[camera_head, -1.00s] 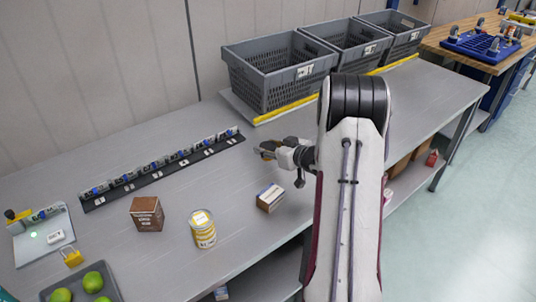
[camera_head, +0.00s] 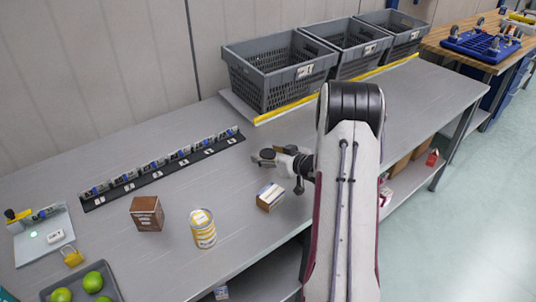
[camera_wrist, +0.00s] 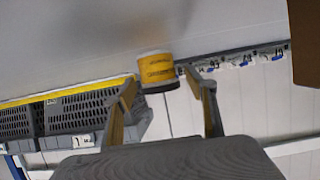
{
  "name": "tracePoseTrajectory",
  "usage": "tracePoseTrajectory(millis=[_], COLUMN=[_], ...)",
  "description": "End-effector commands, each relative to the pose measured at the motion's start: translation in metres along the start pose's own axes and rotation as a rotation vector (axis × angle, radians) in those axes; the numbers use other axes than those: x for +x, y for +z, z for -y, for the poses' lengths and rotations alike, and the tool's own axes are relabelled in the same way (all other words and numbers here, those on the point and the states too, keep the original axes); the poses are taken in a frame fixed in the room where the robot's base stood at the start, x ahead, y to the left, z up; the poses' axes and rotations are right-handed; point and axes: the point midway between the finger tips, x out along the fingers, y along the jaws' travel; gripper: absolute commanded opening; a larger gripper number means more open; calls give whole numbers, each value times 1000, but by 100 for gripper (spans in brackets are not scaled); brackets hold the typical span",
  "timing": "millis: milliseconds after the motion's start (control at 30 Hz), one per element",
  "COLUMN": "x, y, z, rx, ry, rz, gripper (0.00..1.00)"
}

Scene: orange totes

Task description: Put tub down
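The tub (camera_wrist: 157,70) is small and yellow with a white band and a dark end, and it sits between my fingertips in the wrist view. In the head view, my gripper (camera_head: 266,157) is low over the middle of the grey bench (camera_head: 235,185). Only a small dark round top of the tub (camera_head: 267,153) shows there among the fingers. I cannot tell whether its base touches the bench.
A small box (camera_head: 269,197) stands just in front of my gripper. A yellow can (camera_head: 202,229) and a brown box (camera_head: 147,213) stand to the left. A black rail (camera_head: 165,168) lies behind them. Grey crates (camera_head: 275,75) stand at the back right.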

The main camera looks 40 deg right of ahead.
Motion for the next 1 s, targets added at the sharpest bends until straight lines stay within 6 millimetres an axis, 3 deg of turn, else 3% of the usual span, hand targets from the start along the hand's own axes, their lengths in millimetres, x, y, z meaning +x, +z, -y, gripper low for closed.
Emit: tracePoseTrajectory(millis=[467,667,1000], x=[-4,-23,-73], y=[-3,-3,-4], z=[0,-1,-1], rx=[0,1,1], ry=[0,2,3], rz=[0,-1,-1], gripper=[56,56,56])
